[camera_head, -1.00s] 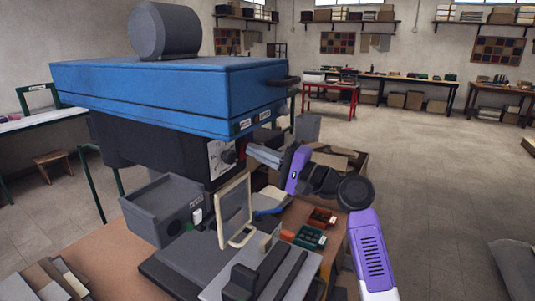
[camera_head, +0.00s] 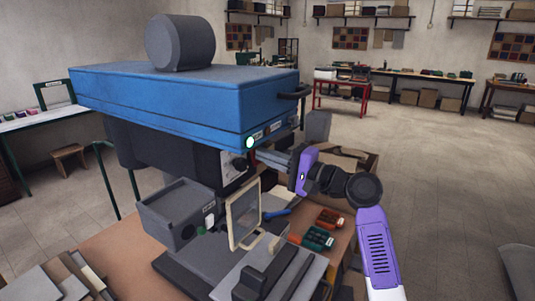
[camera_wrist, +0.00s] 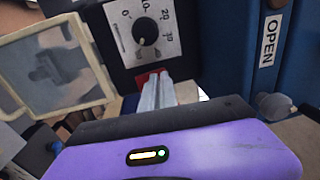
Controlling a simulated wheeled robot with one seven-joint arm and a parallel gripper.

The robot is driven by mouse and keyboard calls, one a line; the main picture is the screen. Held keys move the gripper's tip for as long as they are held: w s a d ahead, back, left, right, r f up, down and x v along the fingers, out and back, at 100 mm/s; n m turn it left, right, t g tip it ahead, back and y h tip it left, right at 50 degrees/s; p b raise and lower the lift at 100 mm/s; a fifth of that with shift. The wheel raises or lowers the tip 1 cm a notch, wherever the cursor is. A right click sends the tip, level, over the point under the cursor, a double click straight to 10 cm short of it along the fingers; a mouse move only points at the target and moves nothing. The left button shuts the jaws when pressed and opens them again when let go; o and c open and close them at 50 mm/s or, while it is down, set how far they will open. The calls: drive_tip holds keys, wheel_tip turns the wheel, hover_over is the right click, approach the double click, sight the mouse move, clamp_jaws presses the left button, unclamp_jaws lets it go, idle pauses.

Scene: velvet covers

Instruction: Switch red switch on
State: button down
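The red switch (camera_wrist: 143,79) shows in the wrist view as a small red patch on the dark housing, just below the dial (camera_wrist: 146,31). My gripper (camera_wrist: 158,84) is in front of it with its two grey fingers together and nothing visible between them. The fingertips cover part of the switch; I cannot tell whether they touch it. In the head view my gripper (camera_head: 262,156) reaches in from the right under the blue machine head (camera_head: 185,98), and the switch is hidden there. A round lamp (camera_head: 249,142) on the blue head glows pale green.
A clear guard in a cream frame (camera_head: 244,214) stands left of my gripper, also in the wrist view (camera_wrist: 57,70). A grey box (camera_head: 177,212) is beyond it. Small red (camera_head: 330,217) and green (camera_head: 317,238) bins sit on the bench. Open floor lies to the right.

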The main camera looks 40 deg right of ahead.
drive_tip(key=b+v, duration=0.2)
drive_tip(key=v, duration=0.5)
drive_tip(key=shift+s, duration=0.4)
drive_tip(key=shift+d, duration=0.2)
drive_tip(key=d+t+h, duration=0.3)
drive_tip(key=d+h, duration=0.3)
drive_tip(key=h, duration=0.2)
drive_tip(key=s+a+f+g+h, duration=0.1)
drive_tip(key=s+a+f+h, duration=0.3)
drive_tip(key=s+f, duration=0.55)
drive_tip(key=s+a+f+n+g+y, duration=0.1)
drive_tip(key=s+a+f+n, duration=0.3)
drive_tip(key=s+a, duration=0.3)
drive_tip(key=s+a+f+n+g+y, duration=0.2)
drive_tip(key=s+a+f+n, duration=0.3)
drive_tip(key=s, duration=0.9)
drive_tip(key=s+a+f+n+g+y, duration=0.1)
drive_tip(key=s+a+f+n, duration=0.3)
drive_tip(key=s+a, duration=0.5)
drive_tip(key=shift+s+f+g+y, duration=0.3)
drive_tip(key=shift+s+f, duration=0.2)
drive_tip(key=shift+s, duration=0.35)
